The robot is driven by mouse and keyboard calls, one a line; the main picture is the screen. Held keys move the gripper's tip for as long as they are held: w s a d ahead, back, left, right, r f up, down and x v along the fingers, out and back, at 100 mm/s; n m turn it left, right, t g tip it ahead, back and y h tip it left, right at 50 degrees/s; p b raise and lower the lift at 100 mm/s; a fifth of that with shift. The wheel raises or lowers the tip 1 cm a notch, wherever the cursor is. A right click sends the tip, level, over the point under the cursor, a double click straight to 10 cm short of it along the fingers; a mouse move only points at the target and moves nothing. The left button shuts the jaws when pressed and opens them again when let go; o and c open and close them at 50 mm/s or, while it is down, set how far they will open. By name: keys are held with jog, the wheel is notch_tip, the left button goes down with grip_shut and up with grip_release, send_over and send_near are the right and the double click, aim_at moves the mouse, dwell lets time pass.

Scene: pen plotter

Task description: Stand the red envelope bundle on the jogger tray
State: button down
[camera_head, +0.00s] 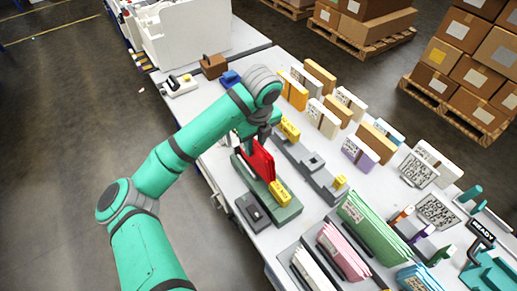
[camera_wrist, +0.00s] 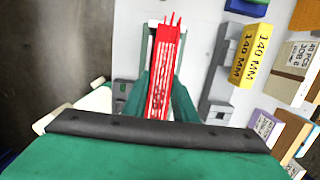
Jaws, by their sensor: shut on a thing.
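The red envelope bundle (camera_head: 261,162) is upright on edge in my gripper (camera_head: 252,141). In the wrist view the bundle (camera_wrist: 166,75) sits between the two green fingers of my gripper (camera_wrist: 160,98), which is shut on it. A long dark green tray (camera_head: 287,214), which looks like the jogger tray, lies under and around the bundle. A yellow block (camera_head: 280,192) stands at the tray's near end. The bundle's lower edge is hidden, so I cannot tell whether it touches the tray.
A grey fixture (camera_head: 312,163) with yellow blocks runs along the right. A dark grey box (camera_head: 252,210) lies to the left. Green envelopes (camera_head: 368,225) and pink envelopes (camera_head: 341,252) stand nearer. Several white, orange and purple bundles fill the table's right side.

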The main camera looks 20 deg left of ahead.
notch_tip(320, 180, down, 3)
jog(key=shift+d+f, duration=0.15)
jog(key=shift+s+d+f, duration=0.15)
jog(key=shift+d, duration=0.2)
jog(key=c, duration=1.5)
grip_release()
jog(key=shift+s, duration=0.1)
jog(key=shift+o, duration=0.2)
jog(key=shift+a, duration=0.2)
jog(key=shift+r, duration=0.7)
jog(key=r, duration=0.7)
jog(key=d+r, duration=0.1)
jog(key=r, duration=0.3)
jog(key=shift+s, duration=0.3)
